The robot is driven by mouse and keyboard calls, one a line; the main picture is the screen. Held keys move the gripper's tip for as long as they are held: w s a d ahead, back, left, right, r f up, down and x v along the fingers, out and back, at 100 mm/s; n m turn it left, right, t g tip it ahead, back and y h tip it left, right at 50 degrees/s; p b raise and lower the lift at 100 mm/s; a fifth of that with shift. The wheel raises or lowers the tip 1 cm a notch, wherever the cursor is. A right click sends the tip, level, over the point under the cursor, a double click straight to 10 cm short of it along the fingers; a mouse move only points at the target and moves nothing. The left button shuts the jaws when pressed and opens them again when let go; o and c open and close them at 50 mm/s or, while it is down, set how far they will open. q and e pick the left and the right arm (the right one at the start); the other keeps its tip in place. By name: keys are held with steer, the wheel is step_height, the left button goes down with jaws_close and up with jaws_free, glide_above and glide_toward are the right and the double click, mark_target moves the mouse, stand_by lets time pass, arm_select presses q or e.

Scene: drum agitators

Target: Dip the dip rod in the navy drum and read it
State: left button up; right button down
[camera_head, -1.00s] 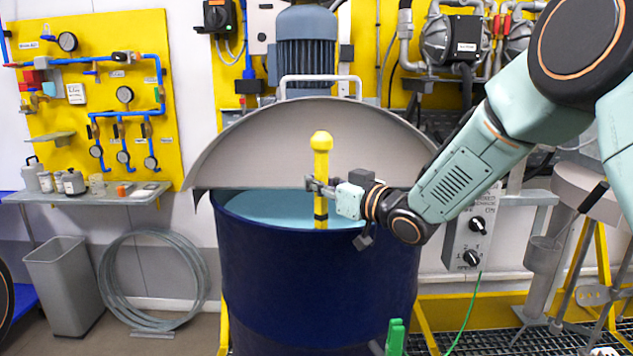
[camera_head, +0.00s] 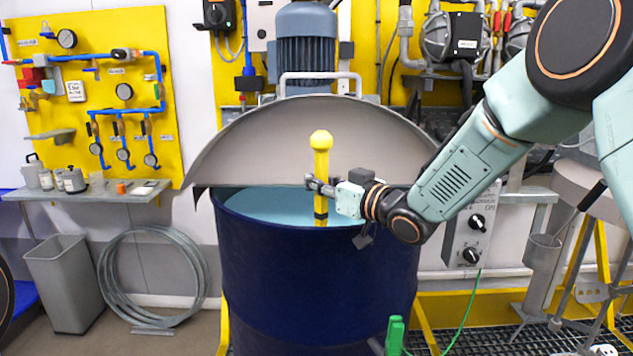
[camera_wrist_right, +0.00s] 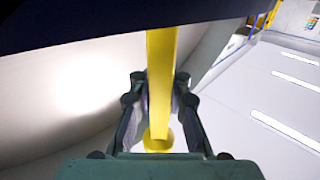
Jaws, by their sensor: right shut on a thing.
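The yellow dip rod (camera_head: 321,165) stands upright over the open navy drum (camera_head: 315,275), its round knob at the top. My right gripper (camera_head: 318,186) is shut on the rod below the knob. The rod's lower end, with dark bands, meets the light blue liquid (camera_head: 265,205) near the front rim; how deep it reaches is hidden. In the right wrist view the rod (camera_wrist_right: 160,85) runs between the two fingers (camera_wrist_right: 160,100). My left gripper is not in view.
A grey half lid (camera_head: 290,130) stands raised behind the opening, below a motor (camera_head: 306,50). A shelf with jars (camera_head: 120,190), a grey bin (camera_head: 68,285) and a coiled hose (camera_head: 150,275) are at left. A switch box (camera_head: 472,230) is right of the drum.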

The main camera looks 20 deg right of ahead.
steer(key=shift+r, duration=0.1)
stand_by(0.3)
steer(key=shift+r+p, duration=0.95)
step_height(320, 180, up, 33)
steer(key=p, duration=1.9)
